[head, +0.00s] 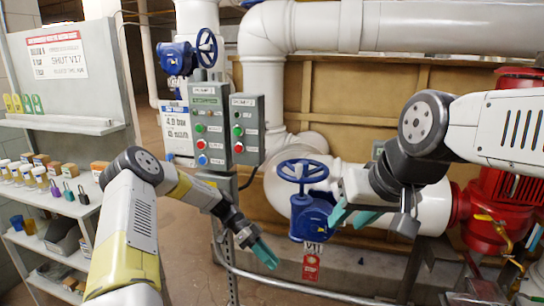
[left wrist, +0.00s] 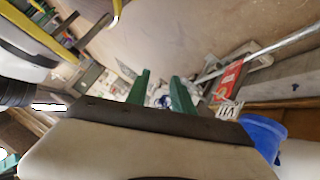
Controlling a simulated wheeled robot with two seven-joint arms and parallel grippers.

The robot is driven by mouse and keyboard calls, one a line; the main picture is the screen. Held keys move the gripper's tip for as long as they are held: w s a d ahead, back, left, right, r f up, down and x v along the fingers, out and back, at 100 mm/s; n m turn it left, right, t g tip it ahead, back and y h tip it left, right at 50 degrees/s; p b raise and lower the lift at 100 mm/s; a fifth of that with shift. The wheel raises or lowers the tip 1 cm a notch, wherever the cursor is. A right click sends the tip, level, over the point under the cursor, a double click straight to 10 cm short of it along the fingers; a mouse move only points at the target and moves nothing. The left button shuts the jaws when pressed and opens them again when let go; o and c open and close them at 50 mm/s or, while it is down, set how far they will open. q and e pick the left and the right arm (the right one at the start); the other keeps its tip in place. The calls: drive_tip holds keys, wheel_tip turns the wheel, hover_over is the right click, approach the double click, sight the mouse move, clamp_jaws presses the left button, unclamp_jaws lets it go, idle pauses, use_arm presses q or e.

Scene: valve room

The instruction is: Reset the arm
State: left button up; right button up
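My left gripper (head: 265,253) has teal fingers and hangs in front of the pipes, left of and lower than the blue valve. In the left wrist view its two green fingers (left wrist: 160,88) stand apart with nothing held between them. My right gripper (head: 352,215) is right beside the blue valve (head: 312,215), its teal fingers spread and nothing seen between them. I cannot tell whether it touches the valve. The valve has a blue handwheel (head: 303,171) on top. A red tag (head: 311,267) hangs below its V11 label; the tag also shows in the left wrist view (left wrist: 229,80).
A control box with coloured buttons (head: 209,125) stands on a post behind my left arm. A shelf unit (head: 60,205) with bottles, boxes and padlocks is at the left. Red equipment (head: 505,190) is at the right. A metal rail (head: 300,288) runs low in front of the pipes.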

use_arm(q)
drive_tip(key=s+a+r+n+t+y, duration=0.2)
drive_tip(key=s+a+r+n, duration=0.1)
drive_tip(key=r, duration=0.4)
drive_tip(key=s+a+r+n+t+y, duration=0.2)
drive_tip(key=r, duration=0.6)
drive_tip(key=s+a+r+n+t+y, duration=0.2)
drive_tip(key=s+a+r+n, duration=0.1)
drive_tip(key=r, duration=0.4)
drive_tip(key=s+a+r+n+t, duration=0.2)
drive_tip(key=s+r+n+t, duration=0.1)
drive_tip(key=s+r+n, duration=0.2)
drive_tip(key=s+a+r+n+t+y, duration=0.1)
drive_tip(key=s+a+r+n+t, duration=0.2)
drive_tip(key=s, duration=0.7)
drive_tip(key=shift+s+a+r+n, duration=0.2)
drive_tip(key=shift+a+r+n, duration=0.1)
drive_tip(key=shift+r+n, duration=0.75)
idle(3.2)
